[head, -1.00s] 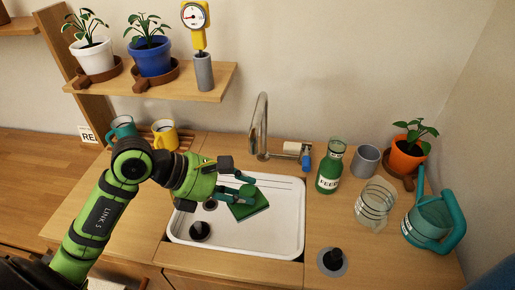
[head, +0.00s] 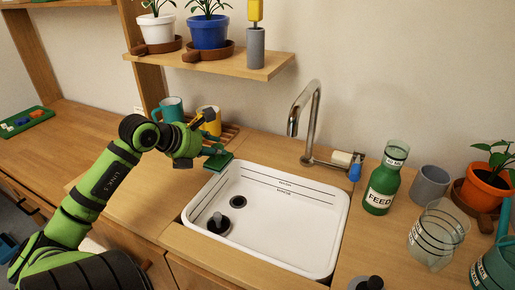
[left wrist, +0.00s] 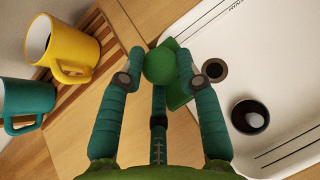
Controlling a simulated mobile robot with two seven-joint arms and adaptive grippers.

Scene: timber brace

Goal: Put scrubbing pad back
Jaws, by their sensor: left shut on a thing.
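The green scrubbing pad (head: 218,161) is held just above or at the back left rim of the white sink (head: 335,225); I cannot tell whether it touches the rim or counter. My left gripper (head: 212,148) is shut on the pad's round green knob. In the left wrist view the knob (left wrist: 160,66) sits between the fingertips, and part of the flat pad (left wrist: 178,98) shows behind it, overlapping the sink's edge. The rest of the pad is hidden by the fingers. My right gripper is not in view.
A teal mug (head: 171,108) and a yellow mug (head: 209,118) stand on a slatted wooden rack (head: 230,132) close behind the gripper. A black plunger-like piece (head: 218,224) is in the sink. The faucet (head: 313,115) and green bottle (head: 383,182) stand right. The left counter is mostly clear.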

